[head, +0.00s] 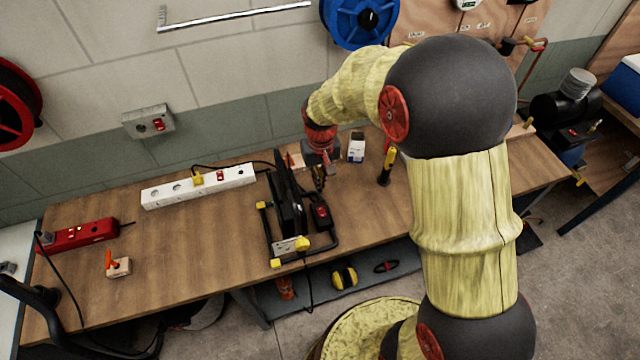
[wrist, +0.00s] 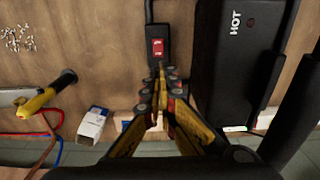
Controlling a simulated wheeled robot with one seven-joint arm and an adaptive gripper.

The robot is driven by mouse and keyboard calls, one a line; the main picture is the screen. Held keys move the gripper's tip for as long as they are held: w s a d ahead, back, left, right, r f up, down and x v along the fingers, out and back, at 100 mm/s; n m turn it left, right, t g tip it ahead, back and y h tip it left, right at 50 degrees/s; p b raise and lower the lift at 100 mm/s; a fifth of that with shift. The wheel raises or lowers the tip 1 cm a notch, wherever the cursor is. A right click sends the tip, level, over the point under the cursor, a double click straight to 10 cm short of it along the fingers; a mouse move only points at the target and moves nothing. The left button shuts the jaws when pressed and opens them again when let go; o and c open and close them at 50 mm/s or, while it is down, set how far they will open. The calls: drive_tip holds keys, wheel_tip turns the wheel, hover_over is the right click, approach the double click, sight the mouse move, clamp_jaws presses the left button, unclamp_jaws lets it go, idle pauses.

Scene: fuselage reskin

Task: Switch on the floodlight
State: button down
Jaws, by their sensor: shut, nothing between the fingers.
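The floodlight (head: 287,200) is a black lamp on a black tube stand with yellow corner pieces, standing on the workbench. Its black housing marked HOT (wrist: 228,75) fills the right of the wrist view. A small black switch box with a red rocker (wrist: 157,47) lies beside the housing; it also shows in the head view (head: 320,212). My gripper (wrist: 160,72) is shut and empty, its fingertips at the near edge of the switch box. Whether they touch it I cannot tell. In the head view my gripper (head: 319,180) points down beside the lamp.
A white power strip (head: 200,186) with a red switch lies left of the lamp. A red power strip (head: 80,236) is at the far left. A small white box (head: 356,147) and a yellow-black tool (head: 387,164) stand to the right.

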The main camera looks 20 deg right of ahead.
sight(319, 208)
drive_tip(key=shift+s+a+r+t+b, duration=0.1)
drive_tip(key=shift+s+r+t+b, duration=0.35)
drive_tip(key=shift+b, duration=0.9)
drive_tip(key=shift+s+f, duration=0.1)
drive_tip(key=shift+f, duration=0.1)
drive_tip(key=f, duration=0.4)
drive_tip(key=w+f+b, duration=0.1)
drive_tip(key=f, duration=0.9)
drive_tip(key=shift+w, duration=0.4)
drive_tip(key=shift+b, duration=0.3)
